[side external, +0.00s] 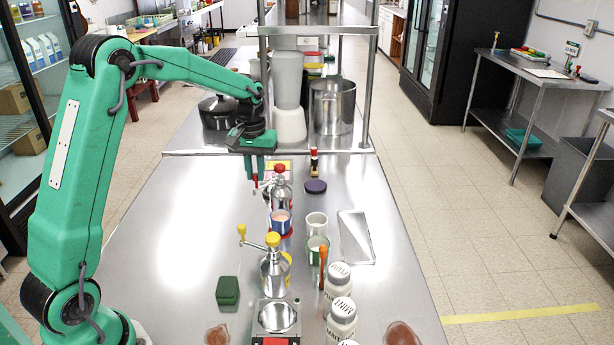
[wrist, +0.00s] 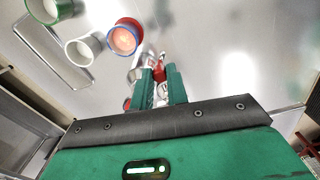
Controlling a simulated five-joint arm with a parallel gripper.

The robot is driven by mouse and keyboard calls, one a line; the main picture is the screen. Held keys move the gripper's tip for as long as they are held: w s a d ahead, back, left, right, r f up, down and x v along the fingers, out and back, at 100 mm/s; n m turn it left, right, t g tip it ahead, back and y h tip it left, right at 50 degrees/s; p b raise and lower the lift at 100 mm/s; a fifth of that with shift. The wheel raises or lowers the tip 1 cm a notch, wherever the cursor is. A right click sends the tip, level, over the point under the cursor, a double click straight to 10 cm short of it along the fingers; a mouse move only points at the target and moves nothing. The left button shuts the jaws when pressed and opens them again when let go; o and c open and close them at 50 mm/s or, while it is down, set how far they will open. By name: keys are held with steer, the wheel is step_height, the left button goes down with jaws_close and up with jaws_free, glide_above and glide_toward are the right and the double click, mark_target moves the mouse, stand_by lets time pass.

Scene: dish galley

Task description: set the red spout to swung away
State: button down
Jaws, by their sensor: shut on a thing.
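A metal dispenser with a red top (side external: 280,172) stands in the middle of the steel counter. Its red spout (side external: 256,182) points to the left. My gripper (side external: 255,172) reaches down from above at the left of the dispenser, with its green fingers around the spout end. In the wrist view my gripper (wrist: 160,82) is shut on the red spout (wrist: 160,72), which shows between the two fingers. The fingers hide part of it.
A second dispenser with a yellow top (side external: 272,240) stands nearer the camera. A blue cup (side external: 281,221) and a white cup (side external: 316,224) stand close in front of the red one. A metal tray (side external: 356,238) lies at right. The counter left of my gripper is clear.

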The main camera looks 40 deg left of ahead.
steer(key=shift+w+a+m, duration=0.2)
steer(key=shift+a+m, duration=0.45)
steer(key=shift+m, duration=0.45)
steer(key=shift+a, duration=0.1)
steer(key=c, duration=1.4)
jaws_free()
steer(key=shift+o, duration=0.2)
steer(key=shift+r, duration=0.1)
step_height(320, 180, up, 8)
